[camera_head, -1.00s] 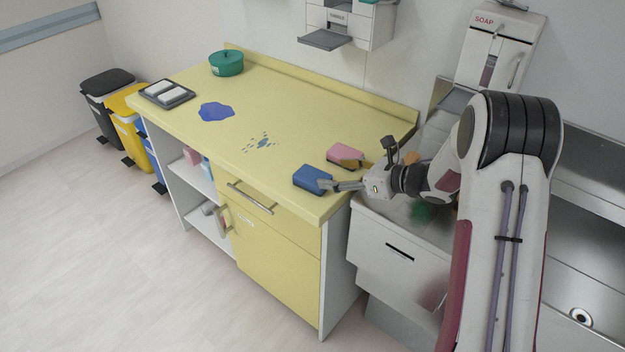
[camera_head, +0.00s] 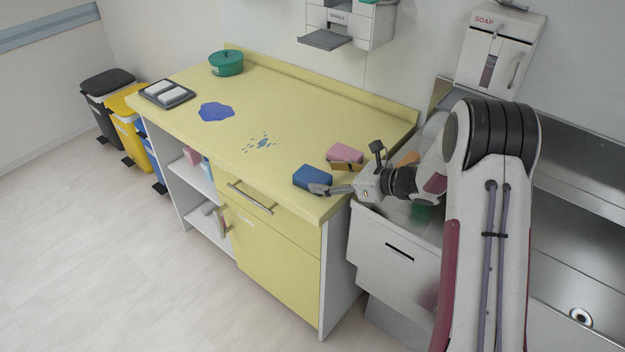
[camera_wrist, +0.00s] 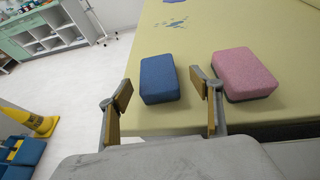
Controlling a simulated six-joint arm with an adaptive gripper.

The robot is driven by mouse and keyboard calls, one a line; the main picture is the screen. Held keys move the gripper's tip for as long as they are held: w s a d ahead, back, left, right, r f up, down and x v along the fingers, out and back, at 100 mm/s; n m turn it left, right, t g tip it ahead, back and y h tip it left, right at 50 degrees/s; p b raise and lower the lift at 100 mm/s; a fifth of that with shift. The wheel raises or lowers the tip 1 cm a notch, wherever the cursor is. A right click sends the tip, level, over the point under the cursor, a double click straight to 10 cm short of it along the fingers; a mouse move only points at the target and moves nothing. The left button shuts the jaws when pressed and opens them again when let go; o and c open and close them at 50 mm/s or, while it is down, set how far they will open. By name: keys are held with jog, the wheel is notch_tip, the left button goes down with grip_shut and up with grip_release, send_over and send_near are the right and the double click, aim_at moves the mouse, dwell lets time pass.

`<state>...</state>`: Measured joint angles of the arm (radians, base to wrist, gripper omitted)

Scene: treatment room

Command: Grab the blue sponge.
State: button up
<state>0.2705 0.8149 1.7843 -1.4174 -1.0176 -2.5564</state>
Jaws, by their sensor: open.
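The blue sponge (camera_head: 313,176) lies flat on the yellow counter near its front right corner. In the wrist view the blue sponge (camera_wrist: 159,79) sits ahead of and between my two open fingers, with a gap on each side. My gripper (camera_head: 322,189) is at the counter's edge, right beside the sponge; it also shows in the wrist view (camera_wrist: 167,100), open and empty. In the head view one finger overlaps the sponge's near side, and I cannot tell whether it touches.
A pink sponge (camera_head: 345,154) lies close to the right, just beyond my right finger in the wrist view (camera_wrist: 243,74). A blue spill (camera_head: 216,112), a green pot (camera_head: 226,63) and a black tray (camera_head: 167,94) are farther left. The sink is to the right.

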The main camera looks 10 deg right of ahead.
aim_at(316, 177)
dwell(0.3)
jog(key=shift+x, duration=2.55)
jog(key=shift+s+a, duration=0.15)
jog(key=shift+s, duration=0.05)
jog(key=c, duration=0.8)
